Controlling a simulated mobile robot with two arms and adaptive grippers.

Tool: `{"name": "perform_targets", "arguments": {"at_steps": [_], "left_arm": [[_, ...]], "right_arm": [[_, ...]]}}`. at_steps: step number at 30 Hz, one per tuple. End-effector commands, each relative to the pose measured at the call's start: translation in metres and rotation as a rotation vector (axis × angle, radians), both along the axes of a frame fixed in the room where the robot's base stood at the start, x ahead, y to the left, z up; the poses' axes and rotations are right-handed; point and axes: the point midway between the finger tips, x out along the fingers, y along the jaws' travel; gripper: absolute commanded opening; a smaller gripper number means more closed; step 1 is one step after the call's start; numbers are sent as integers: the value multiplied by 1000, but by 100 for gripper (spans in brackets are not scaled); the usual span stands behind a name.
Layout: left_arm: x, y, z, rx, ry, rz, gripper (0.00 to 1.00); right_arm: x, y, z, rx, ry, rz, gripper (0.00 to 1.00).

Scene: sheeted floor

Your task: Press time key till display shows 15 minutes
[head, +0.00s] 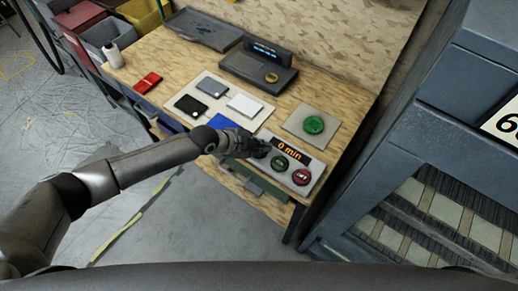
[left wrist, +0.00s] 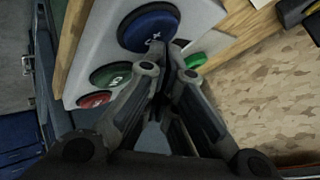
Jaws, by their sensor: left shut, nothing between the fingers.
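The key panel (head: 318,166) is a light grey box at the front right of the wooden table. Its display (head: 290,149) reads "0 min" in orange. It has a green key (head: 279,161) and a red key (head: 300,177). My left gripper (head: 260,146) is shut and empty at the panel's left end, covering much of that end. In the left wrist view a large blue key (left wrist: 150,27) is just beyond the fingertips (left wrist: 172,68); I cannot tell whether they touch it. Its lettering is unclear. My right gripper is in neither view.
A round green button on a plate (head: 313,125) stands behind the panel. A board with dark and white cards (head: 242,104) lies to the left. A dark console (head: 258,66) with a lit screen is at the back. A grey cabinet (head: 400,140) stands to the right.

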Motion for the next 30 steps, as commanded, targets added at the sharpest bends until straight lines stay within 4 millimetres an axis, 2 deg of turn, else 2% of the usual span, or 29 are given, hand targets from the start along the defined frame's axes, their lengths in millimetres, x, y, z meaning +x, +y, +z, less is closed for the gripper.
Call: {"name": "perform_targets", "arguments": {"at_steps": [19, 30], "left_arm": [[0, 0, -8, 1, 0, 1, 0], [0, 1, -4, 1, 1, 0, 0]], "right_arm": [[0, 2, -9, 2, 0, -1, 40], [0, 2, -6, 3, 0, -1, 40]]}}
